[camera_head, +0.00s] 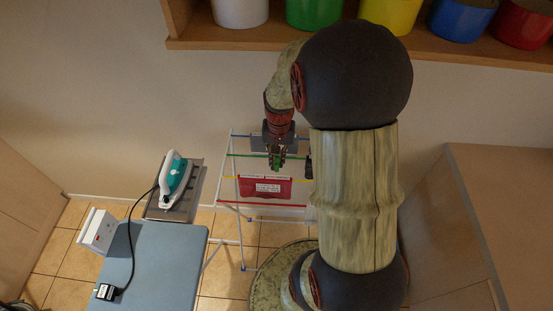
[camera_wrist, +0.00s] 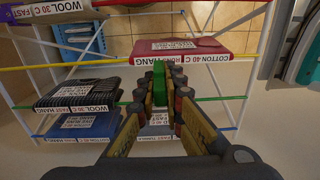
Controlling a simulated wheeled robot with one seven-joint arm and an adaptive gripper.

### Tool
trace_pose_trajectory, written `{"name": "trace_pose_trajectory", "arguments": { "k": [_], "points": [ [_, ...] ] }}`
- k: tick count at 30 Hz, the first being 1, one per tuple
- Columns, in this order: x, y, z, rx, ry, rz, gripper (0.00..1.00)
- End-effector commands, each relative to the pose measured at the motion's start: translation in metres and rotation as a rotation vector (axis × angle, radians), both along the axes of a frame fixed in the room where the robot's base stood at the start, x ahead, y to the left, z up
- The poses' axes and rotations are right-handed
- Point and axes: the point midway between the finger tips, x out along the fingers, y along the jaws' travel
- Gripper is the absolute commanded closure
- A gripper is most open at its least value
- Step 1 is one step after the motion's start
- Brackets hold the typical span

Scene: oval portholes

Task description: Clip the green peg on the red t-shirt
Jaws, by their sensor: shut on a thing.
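The red t-shirt (camera_head: 262,198) hangs folded over the yellow line of the drying rack (camera_head: 226,185), with white labels on it. In the wrist view the red t-shirt (camera_wrist: 228,42) lies beyond my fingertips, toward the upper right. My gripper (camera_head: 277,160) is above the rack, just behind the red t-shirt in the head view. It is shut on the green peg (camera_wrist: 159,82), which stands between the fingertips in the wrist view. The peg appears close to the t-shirt's near edge; whether they touch I cannot tell. My arm hides the rack's right side in the head view.
A black garment (camera_wrist: 80,92) and a blue one (camera_wrist: 85,127) hang on other lines, left of my fingers in the wrist view. An ironing board (camera_head: 155,265) and a teal iron (camera_head: 176,180) stand left of the rack. A shelf (camera_head: 240,38) holds several colored pots behind.

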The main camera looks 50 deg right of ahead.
Motion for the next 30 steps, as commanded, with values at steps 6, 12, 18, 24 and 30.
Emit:
{"name": "trace_pose_trajectory", "arguments": {
  "k": [6, 12, 18, 24, 30],
  "points": [
    [0.000, 0.000, -0.016, 0.000, 0.000, 0.000, 1.00],
    [0.000, 0.000, -0.029, 0.000, 0.000, 0.000, 1.00],
    [0.000, 0.000, -0.042, 0.000, 0.000, 0.000, 1.00],
    [0.000, 0.000, -0.054, 0.001, 0.001, 0.000, 1.00],
    [0.000, 0.000, -0.066, 0.001, 0.001, 0.000, 1.00]
  ]
}}
